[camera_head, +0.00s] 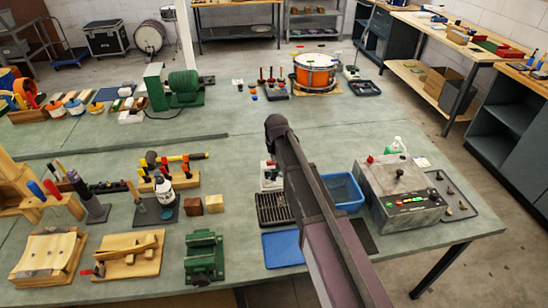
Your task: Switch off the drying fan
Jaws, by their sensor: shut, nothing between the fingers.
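I cannot pick out the drying fan for certain. A round orange item (24,92) stands at the far left of the back bench, partly cut by the frame edge, too small to tell what it is. A small white unit with a red top (268,172) stands behind my arm and is partly hidden by it. A grey box with a black knob and a row of coloured buttons (402,192) stands on the right of the front bench. My arm rises from the bottom edge to a dark rounded joint. My gripper is not visible.
A blue bin (346,188), a black rack (272,209) and a blue mat (282,249) lie around my arm. A green vise (204,257) and wooden fixtures (130,254) are at front left. An orange drum (315,71) and green motor (184,86) stand behind. Mid-bench is clear.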

